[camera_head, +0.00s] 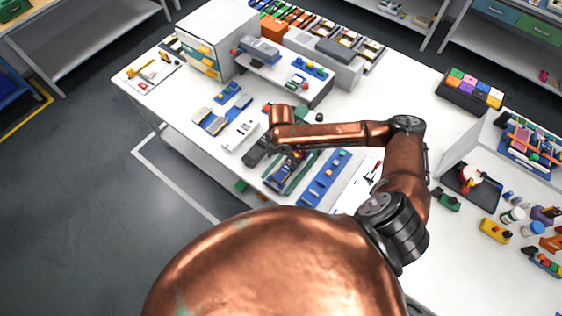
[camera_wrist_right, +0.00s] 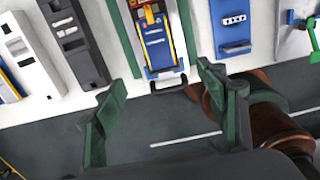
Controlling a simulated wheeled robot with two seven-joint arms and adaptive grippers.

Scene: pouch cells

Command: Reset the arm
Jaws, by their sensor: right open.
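My right arm, copper-coloured, reaches over the white table (camera_head: 415,92) in the head view, and its far end bends down above the table's front part. My right gripper (camera_head: 283,160) is partly hidden by the arm there. In the right wrist view the two green fingers of the right gripper (camera_wrist_right: 161,84) stand wide apart with nothing between them. A blue and yellow device (camera_wrist_right: 157,38) between green side strips lies beyond the fingertips, apart from them. My left gripper does not show.
A blue strip (camera_head: 325,180) with small parts lies right of the gripper, and a white block (camera_head: 240,135) lies left of it. A white box (camera_head: 215,35) and a raised shelf (camera_head: 285,75) stand farther back. Loose parts crowd the right side. Grey floor (camera_head: 75,160) is open at left.

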